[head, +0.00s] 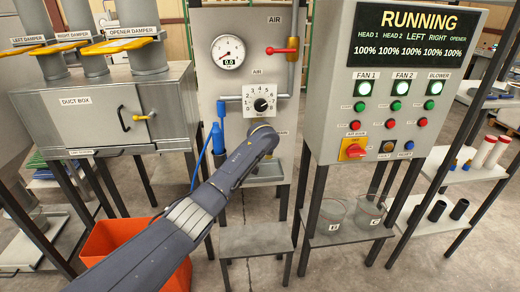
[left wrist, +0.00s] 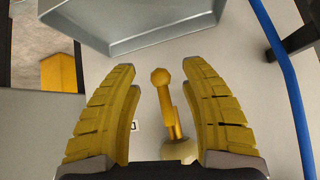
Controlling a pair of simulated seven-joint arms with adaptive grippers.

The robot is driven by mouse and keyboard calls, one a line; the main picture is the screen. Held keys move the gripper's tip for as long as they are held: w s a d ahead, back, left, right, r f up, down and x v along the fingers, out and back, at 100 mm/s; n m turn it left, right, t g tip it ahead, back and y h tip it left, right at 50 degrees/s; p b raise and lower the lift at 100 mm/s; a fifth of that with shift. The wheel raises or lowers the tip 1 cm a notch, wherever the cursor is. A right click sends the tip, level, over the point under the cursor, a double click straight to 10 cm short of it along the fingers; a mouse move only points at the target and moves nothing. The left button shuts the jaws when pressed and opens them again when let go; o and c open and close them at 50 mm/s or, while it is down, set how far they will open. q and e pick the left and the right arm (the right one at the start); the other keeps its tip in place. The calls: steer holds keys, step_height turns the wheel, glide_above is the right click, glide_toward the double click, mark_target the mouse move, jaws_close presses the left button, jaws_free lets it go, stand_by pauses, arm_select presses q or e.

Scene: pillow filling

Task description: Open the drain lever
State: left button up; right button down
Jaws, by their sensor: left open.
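A yellow lever (left wrist: 172,115) with a ball knob shows in the left wrist view, mounted on a pale round base (left wrist: 178,151) on a grey panel. My left gripper (left wrist: 158,68) is open, its yellow fingers on either side of the lever. The knob is about level with the fingertips, with gaps on both sides; depth is hard to judge. In the head view my left arm reaches to the lower part of the air panel (head: 208,70); its fingers and the yellow lever are hidden there. My right gripper is not in view.
A grey tray (left wrist: 150,42) lies just beyond the fingertips. A blue hose (left wrist: 288,80) runs along the right. In the head view a red-handled air valve (head: 281,51) sits higher on the panel. The control box (head: 345,90) is to the right, an orange bin (head: 100,240) below left.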

arm_select(q)
steer(key=v, duration=1)
steer(key=shift+s+r, duration=0.25)
